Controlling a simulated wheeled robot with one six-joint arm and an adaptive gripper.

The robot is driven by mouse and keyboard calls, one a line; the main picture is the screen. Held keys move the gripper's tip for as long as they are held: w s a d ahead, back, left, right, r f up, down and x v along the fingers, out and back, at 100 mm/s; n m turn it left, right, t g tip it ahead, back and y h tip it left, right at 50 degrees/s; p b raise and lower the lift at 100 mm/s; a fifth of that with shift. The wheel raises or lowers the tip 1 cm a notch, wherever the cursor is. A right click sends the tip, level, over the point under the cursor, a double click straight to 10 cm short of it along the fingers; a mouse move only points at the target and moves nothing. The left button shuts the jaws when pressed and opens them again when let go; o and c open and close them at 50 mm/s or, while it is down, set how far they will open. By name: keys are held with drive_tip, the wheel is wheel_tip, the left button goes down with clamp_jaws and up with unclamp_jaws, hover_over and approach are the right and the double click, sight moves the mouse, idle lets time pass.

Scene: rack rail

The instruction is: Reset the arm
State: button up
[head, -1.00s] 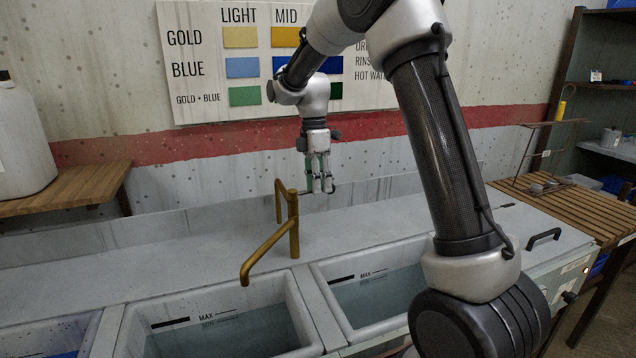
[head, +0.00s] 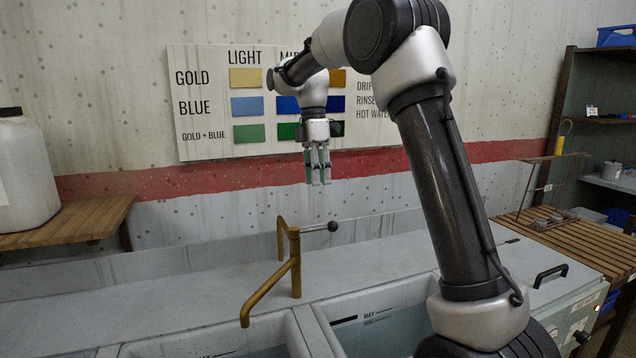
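My gripper (head: 318,180) hangs pointing down in front of the wall, in the upper middle of the head view. Its fingers look apart, with nothing seen between them. A brass tap (head: 296,262) with a bent spout stands on the grey counter below it. A lever with a dark ball knob (head: 333,227) sticks out to the right from the top of the tap. The fingertips are above the knob and clear of it. My arm rises at the right and bends over at the top.
Sink basins (head: 375,318) lie along the front of the counter (head: 395,245). A white jug (head: 25,170) stands on a wooden shelf (head: 75,222) at left. A color chart (head: 210,140) is behind my gripper. A slatted table (head: 570,238) with a wire rack (head: 545,185) stands at right.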

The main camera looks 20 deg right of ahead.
idle(0.3)
drive_tip(key=f+m, duration=0.1)
drive_tip(key=m, duration=0.1)
drive_tip(key=s+f+m, duration=0.1)
drive_tip(key=f+m, duration=0.1)
drive_tip(key=m, duration=0.1)
drive_tip(key=s+f+m, duration=0.1)
drive_tip(key=m, duration=0.1)
drive_tip(key=shift+s+d+f+m+t, duration=0.2)
drive_tip(key=shift+d+f+m+t, duration=0.1)
drive_tip(key=shift+d+m, duration=0.1)
drive_tip(key=s+d+m+t, duration=0.2)
drive_tip(key=s+m, duration=0.1)
drive_tip(key=s, duration=0.7)
drive_tip(key=s+d+r+m+t, duration=0.1)
drive_tip(key=s+d+m+t, duration=0.1)
drive_tip(key=s, duration=0.8)
drive_tip(key=s+d+r+m+t, duration=0.1)
drive_tip(key=s+m, duration=0.4)
drive_tip(key=s, duration=0.5)
drive_tip(key=shift+s+d+r+t, duration=0.3)
drive_tip(key=shift+d+t, duration=0.3)
drive_tip(key=shift+d, duration=0.75)
drive_tip(key=shift+s, duration=0.1)
